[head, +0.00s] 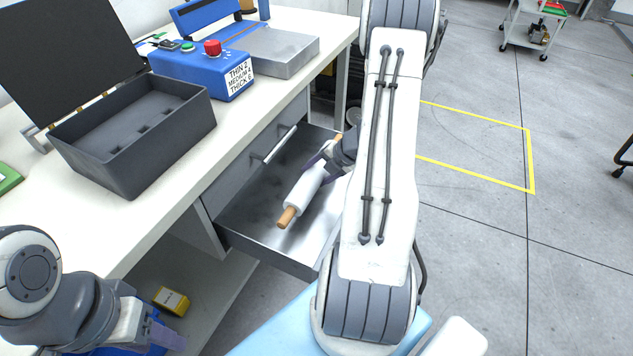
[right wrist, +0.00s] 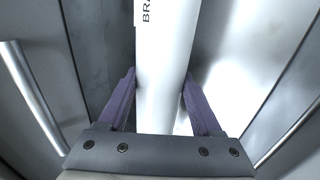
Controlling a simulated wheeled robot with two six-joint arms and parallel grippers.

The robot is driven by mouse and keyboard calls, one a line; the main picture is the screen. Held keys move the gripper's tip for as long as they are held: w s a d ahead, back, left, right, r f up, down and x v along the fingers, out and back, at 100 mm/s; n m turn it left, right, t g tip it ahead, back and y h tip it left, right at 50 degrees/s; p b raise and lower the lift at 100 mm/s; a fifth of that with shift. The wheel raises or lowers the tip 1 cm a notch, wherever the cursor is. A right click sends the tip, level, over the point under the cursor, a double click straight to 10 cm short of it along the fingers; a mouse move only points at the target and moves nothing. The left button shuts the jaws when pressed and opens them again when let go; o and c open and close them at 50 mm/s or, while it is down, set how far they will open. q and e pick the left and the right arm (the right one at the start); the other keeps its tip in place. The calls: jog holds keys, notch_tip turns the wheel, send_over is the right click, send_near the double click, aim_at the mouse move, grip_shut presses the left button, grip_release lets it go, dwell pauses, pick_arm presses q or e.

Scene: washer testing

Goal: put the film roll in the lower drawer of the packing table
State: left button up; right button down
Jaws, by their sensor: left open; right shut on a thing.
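The film roll (head: 305,188) is white with brown wooden ends. It lies tilted across the opening of the pulled-out lower drawer (head: 262,218), within or just over it; I cannot tell whether it touches the bottom. My right gripper (head: 328,165) is shut on the film roll near its far part. In the right wrist view the purple fingers of this gripper (right wrist: 160,105) stand on both sides of the white roll (right wrist: 165,60). My left gripper (head: 165,338) is open and empty at the lower left, beside the packing table (head: 165,215).
On the tabletop stand an open dark grey box (head: 150,160) and a blue sealer (head: 205,70) with a red button. A closed upper drawer (head: 245,165) is above the open one. A yellow box (head: 171,300) lies on the lower shelf.

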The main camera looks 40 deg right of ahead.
jog(key=shift+f, duration=0.9)
jog(key=shift+f+b, duration=0.45)
jog(key=shift+f, duration=0.2)
jog(key=shift+c, duration=0.3)
grip_release()
jog(key=shift+r, duration=0.15)
